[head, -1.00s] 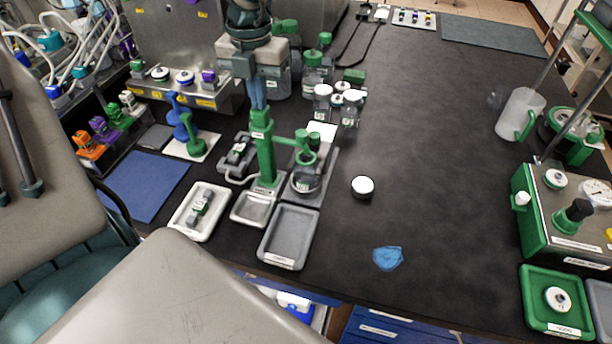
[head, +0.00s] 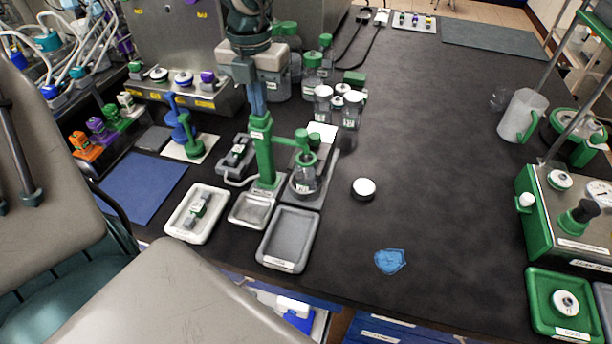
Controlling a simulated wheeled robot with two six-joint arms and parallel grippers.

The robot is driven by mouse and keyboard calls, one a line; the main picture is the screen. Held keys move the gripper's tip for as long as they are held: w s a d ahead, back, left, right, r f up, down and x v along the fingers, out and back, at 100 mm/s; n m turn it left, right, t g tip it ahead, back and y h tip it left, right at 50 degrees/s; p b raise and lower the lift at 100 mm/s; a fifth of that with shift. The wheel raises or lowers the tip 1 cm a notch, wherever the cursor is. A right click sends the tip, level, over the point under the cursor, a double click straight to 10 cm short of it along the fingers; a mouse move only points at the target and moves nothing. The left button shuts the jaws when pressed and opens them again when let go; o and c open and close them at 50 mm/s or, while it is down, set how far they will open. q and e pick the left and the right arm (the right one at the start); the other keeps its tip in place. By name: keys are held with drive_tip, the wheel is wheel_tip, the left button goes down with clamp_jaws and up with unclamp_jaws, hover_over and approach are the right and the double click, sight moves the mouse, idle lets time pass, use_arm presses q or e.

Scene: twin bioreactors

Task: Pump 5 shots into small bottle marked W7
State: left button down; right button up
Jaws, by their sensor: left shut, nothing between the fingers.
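My left gripper (head: 257,108) comes down from the top of the head view, shut and empty. Its fingertips are at the top of a green pump post (head: 264,150), apparently touching it. A green arm reaches right from the post, over a small clear bottle (head: 306,180) on a grey stand. The bottle looks upright and uncapped, and its marking is too small to read. A loose white cap (head: 364,188) lies on the bench to its right. My right gripper is not in view.
Several capped bottles (head: 323,100) stand behind the pump. Trays (head: 287,262) lie in front of it. A blue patch (head: 390,261) lies near the front edge. The bench middle is clear.

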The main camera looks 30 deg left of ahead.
use_arm(q)
drive_tip(key=shift+f, duration=0.3)
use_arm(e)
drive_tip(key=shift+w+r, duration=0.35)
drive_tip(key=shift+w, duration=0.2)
use_arm(q)
drive_tip(key=shift+r, duration=0.15)
drive_tip(key=shift+r+p, duration=0.5)
drive_tip(key=shift+r, duration=1.2)
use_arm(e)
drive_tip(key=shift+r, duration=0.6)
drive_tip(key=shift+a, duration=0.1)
